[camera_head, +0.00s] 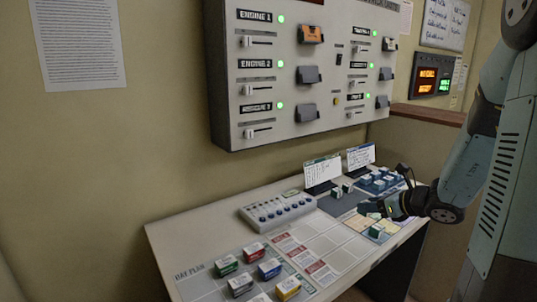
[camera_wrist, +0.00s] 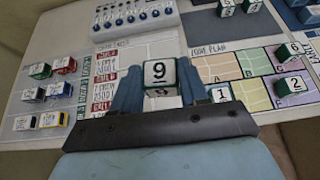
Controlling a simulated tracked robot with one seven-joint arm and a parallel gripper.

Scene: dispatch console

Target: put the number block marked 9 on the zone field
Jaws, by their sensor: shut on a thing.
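The white block marked 9 (camera_wrist: 160,72), with green sides, sits between the two fingers of my gripper (camera_wrist: 158,88) in the wrist view. My gripper is shut on it, over the desk beside the zone plan. The sheet headed zone plan (camera_wrist: 232,68) has coloured fields and lies to the right of the block. Blocks marked 1 (camera_wrist: 220,94), 2 (camera_wrist: 289,86) and 6 (camera_wrist: 287,51) are on or at the edges of it. In the head view my gripper (camera_head: 374,208) is over the desk's right part; I cannot make out the held block there.
Coloured blocks stand on the day plan (camera_head: 210,276) at the desk's left. A button box (camera_head: 278,211) and two upright cards (camera_head: 322,171) stand at the back. More number blocks are on a blue tray (camera_head: 380,181). A control panel (camera_head: 300,70) hangs on the wall.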

